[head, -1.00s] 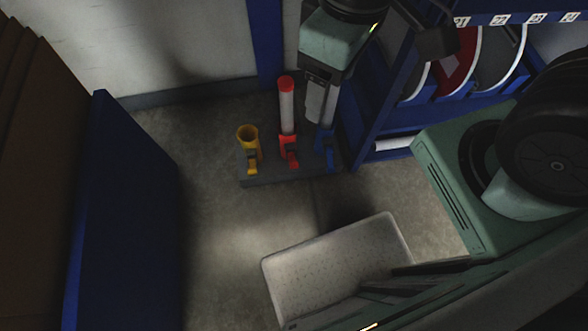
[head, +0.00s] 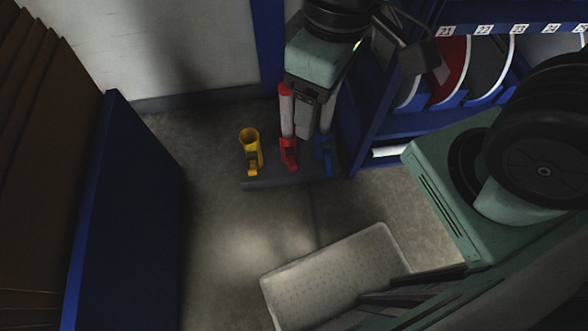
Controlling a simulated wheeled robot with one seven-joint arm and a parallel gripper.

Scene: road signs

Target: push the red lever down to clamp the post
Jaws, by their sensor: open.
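A red clamp with its red lever (head: 289,156) stands on a low dark base on the floor. A white post with a red top (head: 286,108) stands upright in it. The top of the post is partly beside or behind my gripper (head: 306,136). My gripper reaches down from above, just right of the post and above the lever. The fingers look close together from this angle, and a gap between them is hard to see. I cannot tell whether they touch the post or lever.
A yellow empty socket (head: 250,148) stands left of the red one, and a blue one (head: 324,152) with a post stands right. The dark base (head: 262,184) holds them. A blue rack (head: 385,110) with round signs is at right, a blue panel (head: 125,220) at left.

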